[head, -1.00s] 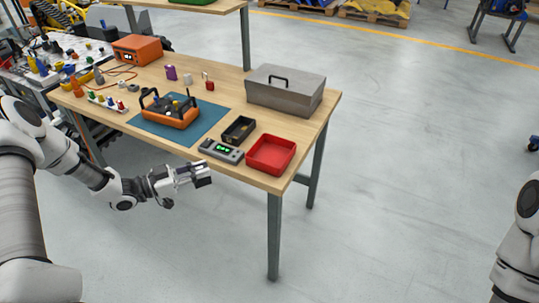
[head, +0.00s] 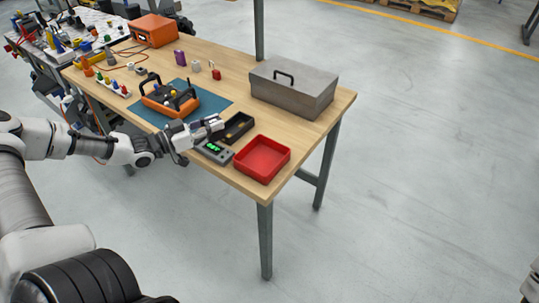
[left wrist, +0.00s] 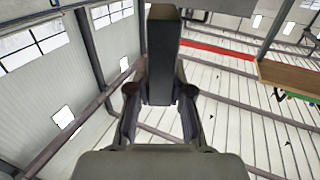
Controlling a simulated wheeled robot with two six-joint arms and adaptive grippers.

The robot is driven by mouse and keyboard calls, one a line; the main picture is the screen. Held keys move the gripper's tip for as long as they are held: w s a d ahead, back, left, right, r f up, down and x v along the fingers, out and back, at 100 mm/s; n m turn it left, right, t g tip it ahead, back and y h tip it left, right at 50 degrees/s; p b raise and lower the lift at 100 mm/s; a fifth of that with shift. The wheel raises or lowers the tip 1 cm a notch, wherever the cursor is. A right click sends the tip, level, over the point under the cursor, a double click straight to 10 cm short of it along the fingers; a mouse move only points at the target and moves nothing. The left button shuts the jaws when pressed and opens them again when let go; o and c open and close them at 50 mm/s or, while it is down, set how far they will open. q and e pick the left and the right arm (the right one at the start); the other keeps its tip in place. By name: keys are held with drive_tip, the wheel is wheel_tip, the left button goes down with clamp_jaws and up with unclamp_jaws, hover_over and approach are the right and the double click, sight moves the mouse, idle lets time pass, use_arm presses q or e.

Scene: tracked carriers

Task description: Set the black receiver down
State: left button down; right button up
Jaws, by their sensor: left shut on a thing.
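The black receiver (left wrist: 162,50) is a dark, long block. In the left wrist view it stands up between the two fingers of my left gripper (left wrist: 160,92), which is shut on it. In the head view my left gripper (head: 211,125) is over the front edge of the wooden workbench, close to a black open-topped tray (head: 239,127) and a grey meter with a green display (head: 214,151). The receiver is small and mostly hidden by the fingers there. I cannot tell whether it touches anything below.
A red tray (head: 262,159) sits at the bench's front right corner, a grey metal box (head: 293,88) behind it. An orange carrier (head: 170,103) stands on a blue mat (head: 209,115). Small coloured items and an orange unit (head: 153,30) are farther back. Bare wood (head: 245,108) shows beside the mat.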

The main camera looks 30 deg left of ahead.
use_arm(q)
drive_tip(key=d+b, duration=0.2)
drive_tip(key=d, duration=0.2)
drive_tip(key=d+f+b, duration=0.1)
drive_tip(key=d+b, duration=0.2)
drive_tip(key=d, duration=0.2)
drive_tip(key=d+b, duration=0.2)
drive_tip(key=d, duration=0.2)
drive_tip(key=shift+w+d+f, duration=0.1)
drive_tip(key=shift+d+f, duration=0.15)
drive_tip(key=shift+d, duration=0.1)
wheel_tip(320, 180, down, 4)
drive_tip(key=shift+r+b, duration=0.25)
drive_tip(key=shift+b, duration=0.6)
drive_tip(key=c, duration=1.1)
unclamp_jaws()
drive_tip(key=shift+f, duration=0.1)
drive_tip(key=shift+o, duration=0.2)
